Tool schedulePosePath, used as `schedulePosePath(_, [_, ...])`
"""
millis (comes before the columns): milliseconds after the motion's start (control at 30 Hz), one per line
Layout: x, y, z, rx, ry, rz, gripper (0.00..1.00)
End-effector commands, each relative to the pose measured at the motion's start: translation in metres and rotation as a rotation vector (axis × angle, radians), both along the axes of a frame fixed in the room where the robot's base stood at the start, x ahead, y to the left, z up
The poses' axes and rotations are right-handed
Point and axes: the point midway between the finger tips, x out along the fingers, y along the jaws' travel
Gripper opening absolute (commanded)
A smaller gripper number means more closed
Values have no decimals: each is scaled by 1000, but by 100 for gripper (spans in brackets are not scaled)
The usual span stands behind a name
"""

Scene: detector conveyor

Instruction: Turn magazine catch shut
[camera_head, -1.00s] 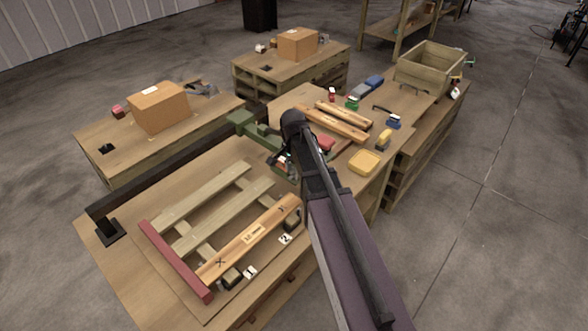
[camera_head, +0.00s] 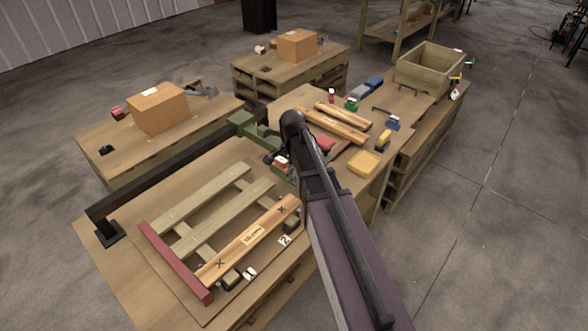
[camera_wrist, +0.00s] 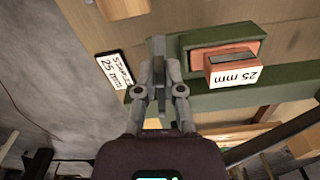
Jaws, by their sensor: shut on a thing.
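In the wrist view my gripper (camera_wrist: 161,90) is closed around a narrow grey upright piece, which looks like the magazine catch (camera_wrist: 158,48). The catch stands beside the left end of the green magazine (camera_wrist: 218,37). An orange-red block with a white "25 mm" label (camera_wrist: 234,78) sits at the magazine's front. In the head view my gripper (camera_head: 274,157) is small and partly hidden by my arm, near the magazine's labelled block (camera_head: 282,164). The catch itself cannot be made out there.
A "25 mm" strips card (camera_wrist: 113,70) lies left of the catch. A wooden frame of slats (camera_head: 225,205) fills the near table. A green fixture (camera_head: 250,127) stands behind my gripper.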

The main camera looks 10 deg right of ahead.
Motion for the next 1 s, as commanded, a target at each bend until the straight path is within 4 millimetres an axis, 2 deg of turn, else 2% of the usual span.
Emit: schedulePosePath(1000, [14,2,0,6,2,-921,0])
